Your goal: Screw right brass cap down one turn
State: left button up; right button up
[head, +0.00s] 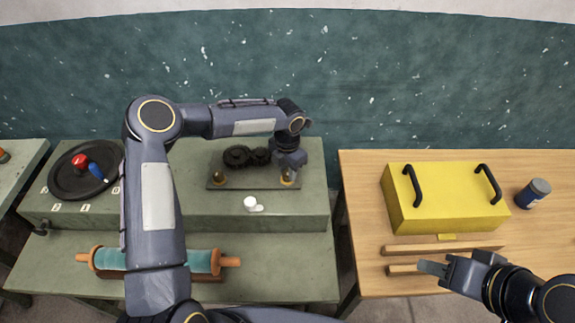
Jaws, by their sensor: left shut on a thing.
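The right brass cap (287,182) is at the right end of a dark plate (252,185) on the raised green bench. My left gripper (288,165) points down from above and is shut on this cap, hiding its upper part. A second brass cap (219,177) stands at the plate's left end, apart from the gripper. Dark gears (245,157) lie behind and between the caps. My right gripper (440,267) is far to the right, over the front of the wooden table; whether its fingers are parted is unclear.
A white object (251,203) lies in front of the plate. A black round tray (70,185) is at the left, and a teal roller (203,261) on the lower shelf. The wooden table (365,190) holds a yellow box (445,210), a dark jar (533,194) and wooden strips (425,250).

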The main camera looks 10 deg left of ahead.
aim_at(287, 172)
pick_arm(q)
jog(key=shift+m, duration=0.3)
jog(key=o, duration=1)
notch_tip(287, 172, up, 7)
jog(key=shift+f, duration=0.1)
jog(key=shift+r, duration=0.5)
